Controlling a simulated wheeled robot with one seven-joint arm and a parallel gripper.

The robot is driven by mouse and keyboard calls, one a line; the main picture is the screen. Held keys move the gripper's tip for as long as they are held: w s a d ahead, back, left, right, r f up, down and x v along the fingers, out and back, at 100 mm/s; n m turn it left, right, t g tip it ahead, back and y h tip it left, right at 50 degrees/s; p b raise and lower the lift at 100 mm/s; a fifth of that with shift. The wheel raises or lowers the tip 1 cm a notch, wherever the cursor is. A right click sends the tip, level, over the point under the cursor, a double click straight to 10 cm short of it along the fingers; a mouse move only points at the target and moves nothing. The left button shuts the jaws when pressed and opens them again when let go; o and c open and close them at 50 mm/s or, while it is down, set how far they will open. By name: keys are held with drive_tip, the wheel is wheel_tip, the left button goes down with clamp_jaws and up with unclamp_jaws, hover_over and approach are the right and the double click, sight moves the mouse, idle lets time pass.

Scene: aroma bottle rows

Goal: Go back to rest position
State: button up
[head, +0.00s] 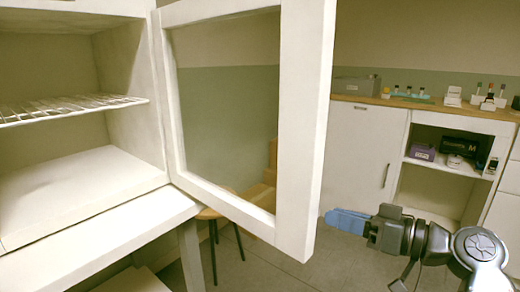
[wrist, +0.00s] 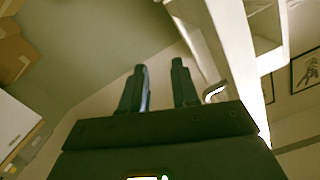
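My gripper (head: 346,220) shows in the head view at the lower right, with blue fingers pointing left, just right of the open cabinet door's lower corner. In the wrist view, my gripper (wrist: 159,67) has two dark fingers with a clear gap and nothing between them. The white framed door (head: 308,130) with a glass pane stands open from the white cabinet (head: 130,130). In the wrist view, a pale frame and a small curved handle (wrist: 214,94) lie right of the fingers. I cannot tell whether my gripper touches the door.
The open cabinet holds a wire shelf (head: 70,108) and looks empty. A wooden stool (head: 212,213) stands behind the door. A counter (head: 440,104) with small bottles and racks is at the back right. Grey floor (head: 290,270) is open below.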

drive_tip(key=s+d+f+m+t+h, duration=0.3)
drive_tip(key=s+f+m+h, duration=0.55)
drive_tip(key=s+f, duration=1)
drive_tip(key=s+d+f+h, duration=0.1)
drive_tip(key=s+f+h, duration=0.3)
drive_tip(key=s, duration=0.4)
drive_tip(key=s+d+r+n+t+h, duration=0.1)
drive_tip(key=s+r, duration=0.5)
drive_tip(key=s, duration=0.4)
drive_tip(key=s+r+n+t+h, duration=0.1)
drive_tip(key=s+r, duration=0.5)
drive_tip(key=s, duration=0.4)
wheel_tip(320, 180, up, 13)
drive_tip(key=p, duration=1.3)
drive_tip(key=shift+w+d+r, duration=0.15)
drive_tip(key=shift+w+d, duration=0.05)
drive_tip(key=shift+w, duration=0.05)
drive_tip(key=shift+a+y, duration=0.1)
drive_tip(key=shift+y, duration=0.15)
